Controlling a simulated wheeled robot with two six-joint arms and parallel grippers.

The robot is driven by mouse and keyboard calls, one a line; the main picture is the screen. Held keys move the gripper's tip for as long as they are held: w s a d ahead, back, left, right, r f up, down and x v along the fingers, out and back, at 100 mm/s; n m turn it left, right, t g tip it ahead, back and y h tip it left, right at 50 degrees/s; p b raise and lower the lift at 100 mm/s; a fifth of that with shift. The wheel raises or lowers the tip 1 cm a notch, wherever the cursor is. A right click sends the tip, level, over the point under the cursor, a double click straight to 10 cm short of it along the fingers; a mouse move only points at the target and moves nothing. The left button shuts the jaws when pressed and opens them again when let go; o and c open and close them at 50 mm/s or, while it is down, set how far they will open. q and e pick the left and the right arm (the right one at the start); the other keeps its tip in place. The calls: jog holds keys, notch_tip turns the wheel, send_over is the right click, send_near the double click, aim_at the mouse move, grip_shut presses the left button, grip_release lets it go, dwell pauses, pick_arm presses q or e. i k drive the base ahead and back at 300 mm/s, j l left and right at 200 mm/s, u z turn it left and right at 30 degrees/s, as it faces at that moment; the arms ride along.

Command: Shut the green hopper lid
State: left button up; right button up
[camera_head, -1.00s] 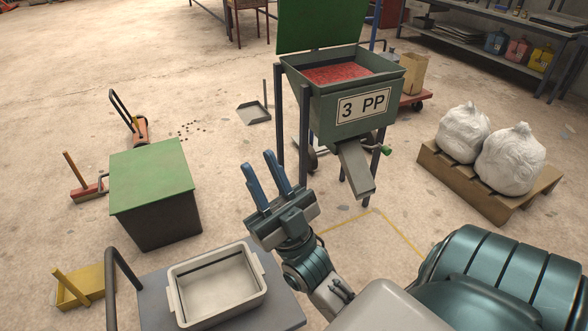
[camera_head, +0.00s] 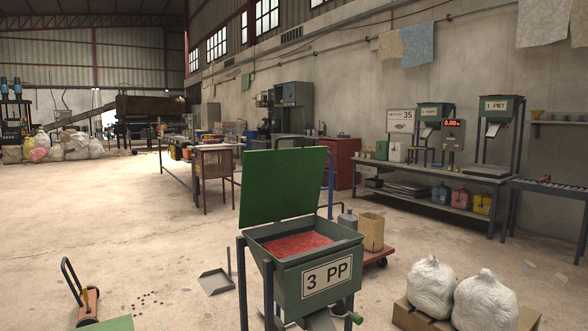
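The green hopper (camera_head: 326,277) marked "3 PP" stands on dark legs in the lower middle of the head view. Red flakes (camera_head: 296,245) fill its top opening. The green hopper lid (camera_head: 281,184) stands raised, nearly upright, along the hopper's far left edge. The opening is uncovered. Neither of my grippers is in the current view, so whether they are open or shut does not show.
Two white sacks (camera_head: 484,302) sit on a pallet at the lower right. An orange trolley (camera_head: 376,256) stands behind the hopper. A grey dustpan (camera_head: 216,281) lies left of it. A long workbench (camera_head: 430,202) runs along the right wall. The floor at left is largely open.

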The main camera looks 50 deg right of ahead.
aim_at(277, 185)
jog(key=z, duration=1.45)
